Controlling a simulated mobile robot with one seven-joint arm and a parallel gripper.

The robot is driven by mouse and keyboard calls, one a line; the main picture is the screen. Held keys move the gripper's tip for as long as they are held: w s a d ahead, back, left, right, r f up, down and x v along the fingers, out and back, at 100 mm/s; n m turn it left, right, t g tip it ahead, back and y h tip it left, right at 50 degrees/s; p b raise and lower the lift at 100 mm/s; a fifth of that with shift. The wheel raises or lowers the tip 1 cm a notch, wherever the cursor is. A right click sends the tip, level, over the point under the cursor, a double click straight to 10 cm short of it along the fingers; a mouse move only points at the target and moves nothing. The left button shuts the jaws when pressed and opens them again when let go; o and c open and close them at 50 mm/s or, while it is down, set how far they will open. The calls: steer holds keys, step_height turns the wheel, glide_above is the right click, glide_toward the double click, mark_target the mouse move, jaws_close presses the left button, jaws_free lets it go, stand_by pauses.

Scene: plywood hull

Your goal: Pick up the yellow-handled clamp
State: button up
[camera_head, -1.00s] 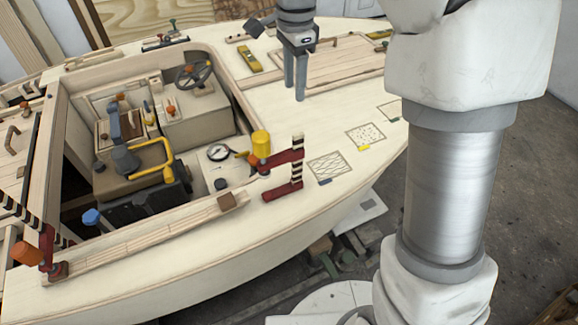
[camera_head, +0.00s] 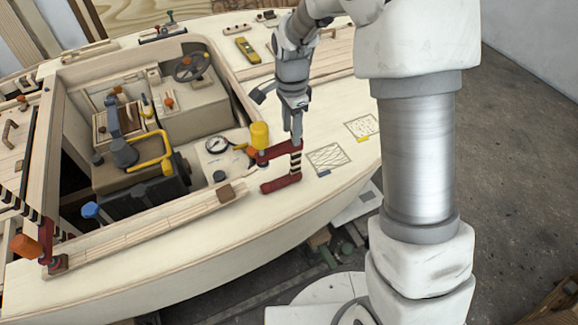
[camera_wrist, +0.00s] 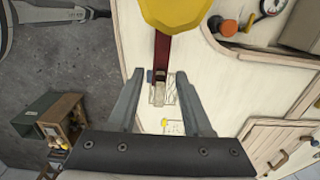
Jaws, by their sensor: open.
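The yellow-handled clamp (camera_head: 268,154) stands at the cockpit's right corner on the plywood deck. It has a yellow handle (camera_head: 259,135), dark red arms and a black-and-white striped bar. My gripper (camera_head: 296,138) is just above the right end of its upper arm, fingers pointing down. In the wrist view the yellow handle (camera_wrist: 176,12) is at the top edge, with the red arm (camera_wrist: 161,55) running down to between my open fingers (camera_wrist: 160,85). Whether the fingers touch the clamp cannot be told.
An orange-handled clamp (camera_head: 36,249) is at the lower left of the cockpit. A gauge (camera_head: 217,146) lies beside the yellow handle. A steering wheel (camera_head: 192,66) and a yellow level (camera_head: 247,50) are farther back. Bare deck (camera_head: 340,188) lies to the right.

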steer(key=shift+f, duration=0.85)
jaws_close()
steer(key=shift+w+r, duration=0.1)
stand_by(0.6)
